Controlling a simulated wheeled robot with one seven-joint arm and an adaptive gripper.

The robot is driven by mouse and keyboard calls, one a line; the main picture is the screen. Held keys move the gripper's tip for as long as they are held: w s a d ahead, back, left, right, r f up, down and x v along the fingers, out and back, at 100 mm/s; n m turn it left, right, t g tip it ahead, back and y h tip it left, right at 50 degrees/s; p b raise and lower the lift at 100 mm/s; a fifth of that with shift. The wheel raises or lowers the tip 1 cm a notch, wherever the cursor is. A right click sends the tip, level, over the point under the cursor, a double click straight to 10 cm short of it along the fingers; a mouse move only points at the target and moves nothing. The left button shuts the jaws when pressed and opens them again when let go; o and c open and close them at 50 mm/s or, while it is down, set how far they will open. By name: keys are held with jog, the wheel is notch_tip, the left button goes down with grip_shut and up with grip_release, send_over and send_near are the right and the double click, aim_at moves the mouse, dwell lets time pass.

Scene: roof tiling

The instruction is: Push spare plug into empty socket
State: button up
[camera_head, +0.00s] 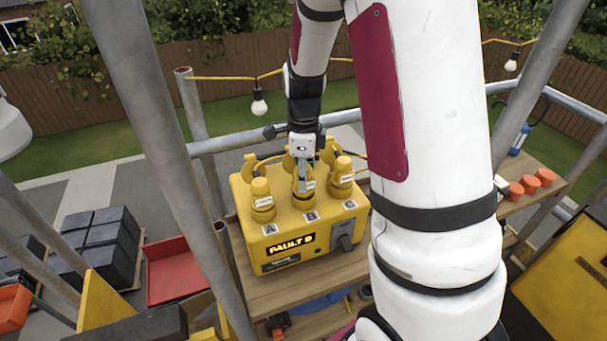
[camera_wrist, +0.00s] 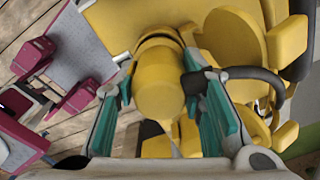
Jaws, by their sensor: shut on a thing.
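A yellow power box (camera_head: 285,235) with sockets labelled A, B and C stands on a wooden platform. My gripper (camera_head: 303,172) points down over the middle socket, B, and is shut on a yellow plug (camera_head: 303,187). In the wrist view the held plug (camera_wrist: 160,82) shows as a yellow cylinder between the teal finger pads. The plug is upright at socket B; I cannot tell how deep it sits. Another labelled yellow plug (camera_head: 262,195) stands at A, and one (camera_head: 343,172) at C. My gripper hides part of socket B.
A grey lever switch (camera_head: 342,236) is on the box front. Scaffold poles (camera_head: 160,110) stand left of the box. A red tray (camera_head: 178,272) and dark tile stacks (camera_head: 105,245) lie left. Orange cups (camera_head: 530,184) sit on a shelf at the right. A bulb (camera_head: 259,104) hangs behind.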

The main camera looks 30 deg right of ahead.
jog(key=shift+f, duration=0.55)
jog(key=o, duration=1)
jog(key=shift+r+p, duration=1.7)
jog(key=shift+r, duration=3.8)
